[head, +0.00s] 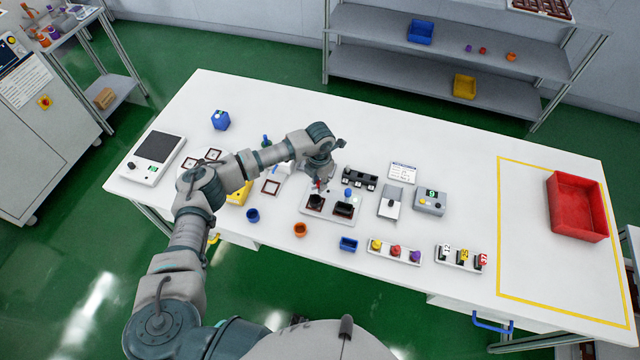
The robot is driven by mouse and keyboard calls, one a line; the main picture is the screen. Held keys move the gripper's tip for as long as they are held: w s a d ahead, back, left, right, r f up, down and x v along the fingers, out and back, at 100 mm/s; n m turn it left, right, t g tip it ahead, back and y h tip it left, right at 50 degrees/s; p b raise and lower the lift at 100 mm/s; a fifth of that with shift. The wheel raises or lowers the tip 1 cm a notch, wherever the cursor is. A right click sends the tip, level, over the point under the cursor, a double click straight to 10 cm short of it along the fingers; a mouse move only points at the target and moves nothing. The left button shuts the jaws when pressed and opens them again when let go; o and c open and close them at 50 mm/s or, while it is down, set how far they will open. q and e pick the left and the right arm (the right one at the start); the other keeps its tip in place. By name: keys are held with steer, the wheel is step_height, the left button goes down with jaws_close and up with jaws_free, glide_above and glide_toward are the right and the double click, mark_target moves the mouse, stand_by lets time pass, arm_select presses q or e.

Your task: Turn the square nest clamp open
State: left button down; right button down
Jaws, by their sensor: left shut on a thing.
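A pale plate (327,219) with two dark nests stands near the middle of the white table. The left nest (315,202) and the right nest (344,210) sit side by side; their exact shapes are too small to tell. My left gripper (318,184) points down at the back left of this plate. It is shut on a small red part, seemingly the square nest clamp, at its fingertips. The gripper hides most of that part, so its turn angle cannot be told. My right gripper is not in view.
Orange cup (300,230), blue bin (348,244) and a strip of coloured knobs (394,251) line the front. A red crate (577,207) is far right.

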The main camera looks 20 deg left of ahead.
mark_target(319, 182)
arm_select(q)
steer(key=m+b, duration=0.2)
steer(key=m, duration=0.2)
steer(key=shift+f+b, duration=0.1)
steer(key=shift+b, duration=0.3)
steer(key=shift+m+b, duration=0.5)
steer(key=shift+m, duration=0.6)
steer(key=shift+w+r+m+b, duration=0.1)
steer(key=shift+r+m+b, duration=0.15)
steer(key=shift+m, duration=0.25)
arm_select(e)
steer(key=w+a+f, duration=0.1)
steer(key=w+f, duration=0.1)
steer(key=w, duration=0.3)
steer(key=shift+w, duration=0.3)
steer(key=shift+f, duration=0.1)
arm_select(q)
steer(key=c, duration=1)
jaws_free()
steer(key=shift+a+f, duration=0.1)
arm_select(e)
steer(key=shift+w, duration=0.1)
arm_select(q)
steer(key=shift+r, duration=0.2)
step_height(319, 182, up, 12)
steer(key=shift+f, duration=0.25)
